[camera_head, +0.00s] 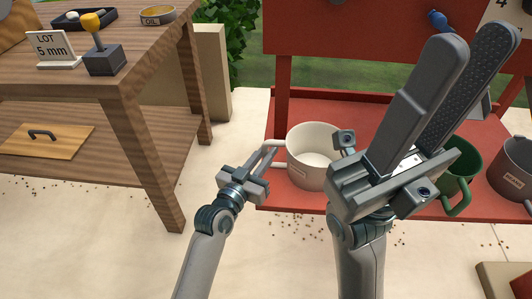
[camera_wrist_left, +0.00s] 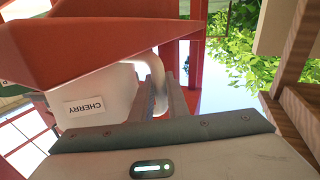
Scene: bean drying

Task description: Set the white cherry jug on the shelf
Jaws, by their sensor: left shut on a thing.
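The white cherry jug (camera_head: 313,157) appears upright over the red shelf (camera_head: 290,197) in the head view, and I cannot tell whether it rests on it. Its handle points left. My left gripper (camera_head: 268,155) is shut on that handle. The left wrist view shows the jug's CHERRY label (camera_wrist_left: 85,106), with the handle (camera_wrist_left: 157,72) between the fingers. My right gripper (camera_head: 475,45) is large in front of the shelf, its two fingers apart, and nothing shows between the tips. It hides part of the shelf to the right of the jug.
A green jug (camera_head: 461,170) and a dark grey jug (camera_head: 514,172) stand at the right. A red post (camera_head: 283,90) rises behind the jug. A wooden table (camera_head: 150,90) with a LOT sign (camera_head: 57,47) stands at the left. Dark beans lie scattered on the floor.

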